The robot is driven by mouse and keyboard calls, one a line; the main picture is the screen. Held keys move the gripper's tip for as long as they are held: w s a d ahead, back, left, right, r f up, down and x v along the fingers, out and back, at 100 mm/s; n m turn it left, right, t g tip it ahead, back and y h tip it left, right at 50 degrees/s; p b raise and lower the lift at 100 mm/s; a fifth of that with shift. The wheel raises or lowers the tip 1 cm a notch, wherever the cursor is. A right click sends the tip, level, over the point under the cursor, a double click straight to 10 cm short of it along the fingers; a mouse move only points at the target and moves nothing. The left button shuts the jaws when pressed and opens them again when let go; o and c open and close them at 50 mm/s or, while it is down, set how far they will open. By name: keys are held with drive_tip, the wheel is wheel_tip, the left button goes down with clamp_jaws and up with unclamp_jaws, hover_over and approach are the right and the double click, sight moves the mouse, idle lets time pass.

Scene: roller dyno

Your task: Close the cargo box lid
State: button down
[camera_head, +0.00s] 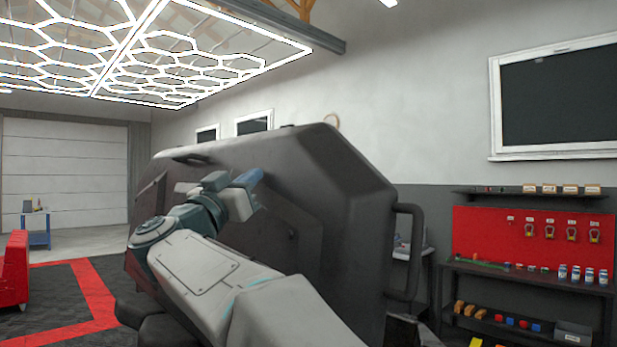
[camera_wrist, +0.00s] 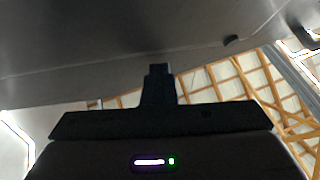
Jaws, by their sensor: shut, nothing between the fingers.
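The cargo box lid (camera_head: 335,200) is a big dark grey panel with bevelled edges. It stands raised and tilted in the middle of the head view, with a bar handle (camera_head: 408,255) at its right side. My gripper (camera_head: 254,180) is in front of the panel's inner face, near its upper left part. In the wrist view the gripper (camera_wrist: 160,69) is shut and empty, and the dark lid surface (camera_wrist: 110,45) spans the top of the picture. I cannot tell whether the fingers touch the lid. The box body is mostly hidden behind my arm.
A red tool panel (camera_head: 535,235) and a shelf (camera_head: 530,280) with small items stand at the right wall. A red cabinet (camera_head: 14,270) and a small blue table (camera_head: 35,232) are at the left. The floor at left, with red stripes, is mostly open.

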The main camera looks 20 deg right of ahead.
sight(271, 184)
drive_tip(key=g, duration=0.1)
drive_tip(key=m+g+h, duration=0.1)
drive_tip(key=s+d+m+g, duration=0.1)
drive_tip(key=g, duration=0.1)
drive_tip(key=shift+s+f, duration=0.1)
drive_tip(key=shift+f, duration=0.25)
drive_tip(key=g, duration=0.1)
drive_tip(key=s+f+m+g, duration=0.1)
drive_tip(key=shift+d+g+h, duration=0.25)
drive_tip(key=shift+g+h, duration=0.05)
drive_tip(key=shift+m, duration=0.3)
drive_tip(key=p+x, duration=0.4)
drive_tip(key=x, duration=0.6)
drive_tip(key=shift+s+d+r, duration=0.1)
drive_tip(key=shift+d+r, duration=0.05)
drive_tip(key=shift+r, duration=0.05)
drive_tip(key=d+f, duration=0.1)
drive_tip(key=w+d+f, duration=0.1)
drive_tip(key=d, duration=0.1)
drive_tip(key=shift+w+f, duration=0.2)
drive_tip(key=shift+f, duration=0.05)
drive_tip(key=shift+w, duration=0.1)
